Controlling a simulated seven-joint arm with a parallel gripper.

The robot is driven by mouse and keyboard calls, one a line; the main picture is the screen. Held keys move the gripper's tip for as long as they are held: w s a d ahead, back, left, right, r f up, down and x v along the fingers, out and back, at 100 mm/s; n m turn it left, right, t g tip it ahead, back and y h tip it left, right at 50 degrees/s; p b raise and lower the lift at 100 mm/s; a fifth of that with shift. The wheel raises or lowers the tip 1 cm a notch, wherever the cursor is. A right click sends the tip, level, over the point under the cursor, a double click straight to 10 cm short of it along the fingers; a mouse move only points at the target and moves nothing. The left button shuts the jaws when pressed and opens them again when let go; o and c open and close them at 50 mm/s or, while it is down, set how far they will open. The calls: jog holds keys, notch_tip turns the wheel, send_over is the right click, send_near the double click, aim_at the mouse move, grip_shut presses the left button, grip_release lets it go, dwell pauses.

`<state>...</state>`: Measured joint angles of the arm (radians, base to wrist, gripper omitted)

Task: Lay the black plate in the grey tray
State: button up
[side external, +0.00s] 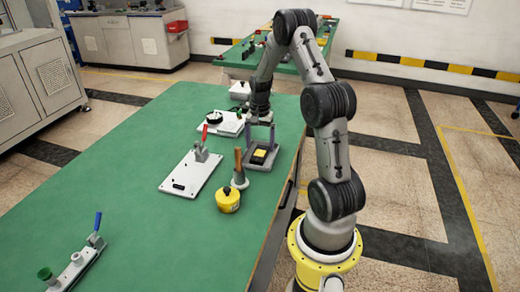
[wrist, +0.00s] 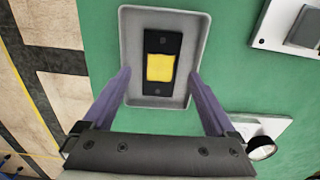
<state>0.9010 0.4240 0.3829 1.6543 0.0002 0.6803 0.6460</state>
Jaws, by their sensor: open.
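The grey tray (wrist: 133,58) lies on the green table and also shows in the side view (side external: 262,165). The black plate (wrist: 162,93) lies inside the tray, within its rim, with a yellow block or patch (wrist: 160,67) on its middle. In the side view the plate is small and dark, with the yellow on it. My gripper (wrist: 158,78) is above the tray with its two purple fingers apart, one on each side of the plate, and nothing between them is visibly gripped. It also shows in the side view (side external: 260,138).
A white board with a red-handled clamp (side external: 195,172) lies left of the tray. A yellow round container (side external: 228,200) and a wooden-handled tool (side external: 239,170) stand in front. A blue-handled fixture (side external: 80,262) is at the near left. The green table (side external: 130,180) is clear between.

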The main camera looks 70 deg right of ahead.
aim_at(260, 153)
notch_tip(260, 153, up, 9)
jog(key=w+a+r+n+t+h, duration=0.1)
jog(key=a+r+n, duration=0.4)
jog(key=a, duration=0.4)
jog(key=a+r+n+t, duration=0.1)
jog(key=a+r+n, duration=0.2)
jog(key=a+r, duration=0.55)
jog(key=s+a+n+t, duration=0.1)
jog(key=s+a+n, duration=0.4)
jog(key=a, duration=0.3)
jog(key=s+a+n+t+y, duration=0.1)
jog(key=s+a+n+t, duration=0.1)
jog(key=s+a+n, duration=0.2)
jog(key=shift+s+a+n+t, duration=0.35)
jog(key=shift+s+a, duration=0.95)
jog(key=shift+a, duration=0.95)
